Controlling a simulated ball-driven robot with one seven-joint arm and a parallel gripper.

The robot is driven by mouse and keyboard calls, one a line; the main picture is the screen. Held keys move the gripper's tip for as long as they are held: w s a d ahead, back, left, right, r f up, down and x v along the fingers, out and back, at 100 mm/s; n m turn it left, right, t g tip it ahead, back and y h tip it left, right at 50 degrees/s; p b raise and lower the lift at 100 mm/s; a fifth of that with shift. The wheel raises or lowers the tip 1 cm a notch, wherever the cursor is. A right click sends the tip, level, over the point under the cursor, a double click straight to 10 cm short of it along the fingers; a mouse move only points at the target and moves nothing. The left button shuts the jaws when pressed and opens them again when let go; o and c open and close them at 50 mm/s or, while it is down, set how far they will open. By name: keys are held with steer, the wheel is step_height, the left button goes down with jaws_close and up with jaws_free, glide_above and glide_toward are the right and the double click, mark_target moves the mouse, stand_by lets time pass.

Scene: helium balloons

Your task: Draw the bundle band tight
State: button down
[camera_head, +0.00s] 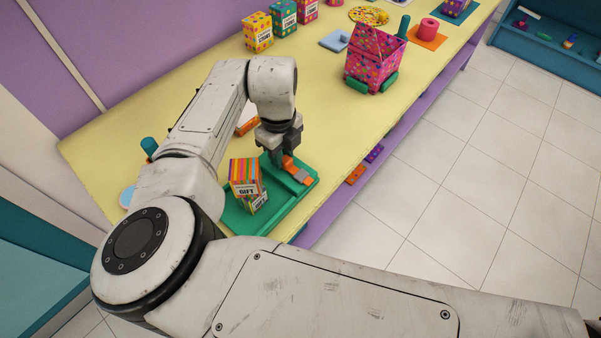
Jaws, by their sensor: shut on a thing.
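My gripper (280,156) points down over the green board (288,207) at the table's front edge. Its dark fingers are shut on an orange piece (289,166), which looks like the end of the band. A small grey block (303,176) lies just to the right of that piece on the board. I cannot make out a band around the boxes.
A pink dotted open box (373,62) with green parts stands farther along the yellow table (318,94). Several dotted boxes stand at the back. A pink roll (429,29) sits on an orange mat. A white-and-orange item (247,122) lies behind my arm. Table between is clear.

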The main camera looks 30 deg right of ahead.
steer(key=shift+w+a+b, duration=0.25)
steer(key=shift+w+b, duration=0.05)
steer(key=shift+w, duration=0.35)
steer(key=shift+w+a+b, duration=0.2)
steer(key=shift+w+b, duration=0.1)
steer(key=shift+w, duration=0.6)
steer(key=c, duration=0.8)
jaws_free()
steer(key=shift+c, duration=0.2)
step_height(320, 180, up, 11)
steer(key=p, duration=0.7)
steer(key=shift+f, duration=0.1)
